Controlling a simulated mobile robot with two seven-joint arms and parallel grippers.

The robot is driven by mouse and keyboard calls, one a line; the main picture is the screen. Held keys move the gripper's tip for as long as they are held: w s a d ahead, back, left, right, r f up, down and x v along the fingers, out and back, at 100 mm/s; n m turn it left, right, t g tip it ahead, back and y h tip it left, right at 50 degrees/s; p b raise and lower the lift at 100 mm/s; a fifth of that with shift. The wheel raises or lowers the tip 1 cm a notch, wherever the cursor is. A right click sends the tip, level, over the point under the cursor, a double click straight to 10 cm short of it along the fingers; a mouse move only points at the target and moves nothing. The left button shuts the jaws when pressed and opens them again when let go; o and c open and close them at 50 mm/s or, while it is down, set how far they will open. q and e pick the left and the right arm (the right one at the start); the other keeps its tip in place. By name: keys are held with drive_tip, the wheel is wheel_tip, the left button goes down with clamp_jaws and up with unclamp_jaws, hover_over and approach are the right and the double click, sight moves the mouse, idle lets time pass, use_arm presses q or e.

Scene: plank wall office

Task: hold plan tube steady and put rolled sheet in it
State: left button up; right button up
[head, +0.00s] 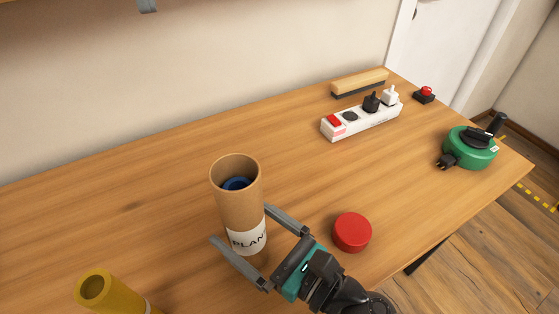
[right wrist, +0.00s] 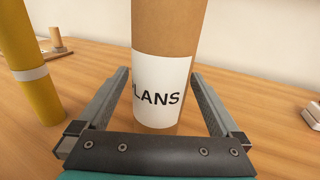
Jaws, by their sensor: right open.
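The plan tube (head: 238,200) is an open-topped brown cardboard cylinder with a white PLANS label, upright on the desk. Something dark blue (head: 238,184) shows inside its mouth. My right gripper (head: 241,223) is open, its two fingers on either side of the tube's lower part. In the right wrist view the tube (right wrist: 168,35) stands between the fingers with gaps on both sides. A yellow roll with a white band (head: 95,290), seemingly the rolled sheet, stands at the lower left; it also shows in the right wrist view (right wrist: 30,60). My left gripper is not in view.
A red round cap (head: 352,232) lies right of the tube. Farther back are a white power strip (head: 347,122) with plugs, a wooden block (head: 360,83), a red button (head: 424,94) and a green cable reel (head: 470,150). The desk behind the tube is clear.

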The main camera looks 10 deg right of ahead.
drive_tip(key=v, duration=1.1)
drive_tip(key=shift+s+d, duration=0.2)
drive_tip(key=shift+s, duration=0.1)
